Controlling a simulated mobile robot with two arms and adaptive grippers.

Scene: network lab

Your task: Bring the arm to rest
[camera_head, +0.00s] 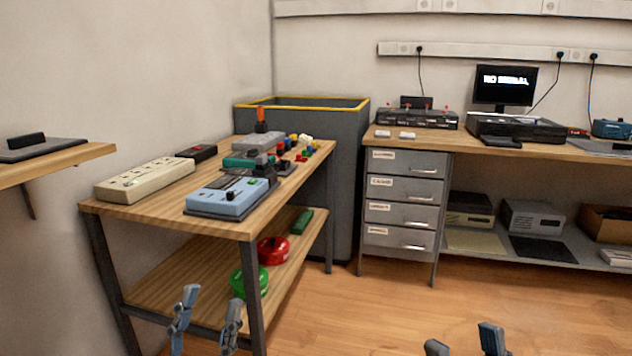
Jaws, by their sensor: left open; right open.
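My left gripper (207,312) shows at the bottom left of the head view, in front of the wooden workbench. Its two blue-grey fingers point up and stand apart, with nothing between them. My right gripper (464,343) shows at the bottom edge, right of the middle. Only its fingertips are in view, apart and with nothing seen between them, over the floor. The rest of both arms is out of the picture.
The workbench (135,212) holds a blue device (228,197) and a beige power strip (145,179). Red (273,250) and green (249,281) spools lie on its lower shelf. A drawer cabinet (404,204) stands under the back bench. Wooden floor (370,305) between is clear.

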